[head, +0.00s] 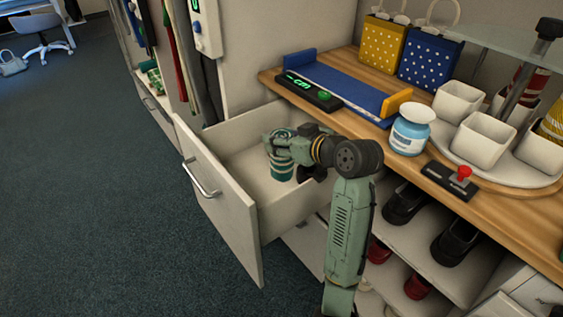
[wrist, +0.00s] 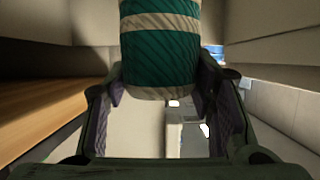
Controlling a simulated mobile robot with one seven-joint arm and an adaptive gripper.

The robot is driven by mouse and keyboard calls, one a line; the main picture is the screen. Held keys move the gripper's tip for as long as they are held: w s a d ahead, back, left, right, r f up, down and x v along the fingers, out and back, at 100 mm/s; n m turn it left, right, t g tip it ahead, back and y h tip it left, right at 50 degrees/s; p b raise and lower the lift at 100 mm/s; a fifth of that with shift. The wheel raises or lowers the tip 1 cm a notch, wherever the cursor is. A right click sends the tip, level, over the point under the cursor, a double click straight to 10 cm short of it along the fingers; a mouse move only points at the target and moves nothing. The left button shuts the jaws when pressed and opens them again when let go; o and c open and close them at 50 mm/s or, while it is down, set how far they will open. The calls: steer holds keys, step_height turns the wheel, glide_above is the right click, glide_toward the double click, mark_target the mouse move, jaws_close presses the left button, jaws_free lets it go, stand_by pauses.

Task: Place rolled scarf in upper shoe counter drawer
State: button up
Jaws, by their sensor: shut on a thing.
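The rolled scarf (head: 281,167) is teal with cream bands. It is upright in my gripper (head: 279,140), inside the open upper drawer (head: 223,210). The scarf also fills the top middle of the wrist view (wrist: 160,45), between the two fingers (wrist: 160,90), which are shut on it. I cannot tell whether the scarf's lower end touches the drawer floor. The drawer is pulled out from the shoe counter (head: 275,80), with its handle (head: 203,178) facing left. My arm reaches over the drawer's right side and hides part of its inside.
On the wooden top are a blue measuring board (head: 350,95), a blue-white jar (head: 411,130), a control box with a red knob (head: 455,178), white cups (head: 485,138) and two dotted bags (head: 428,60). Shoes (head: 455,238) stand on shelves below.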

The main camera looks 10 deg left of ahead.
mark_target(290, 159)
steer(key=shift+f, duration=3.25)
steer(key=o, duration=1.6)
steer(key=shift+c, duration=0.2)
steer(key=shift+r, duration=0.25)
steer(key=b+v, duration=0.1)
steer(key=v, duration=1.1)
steer(key=shift+a, duration=0.1)
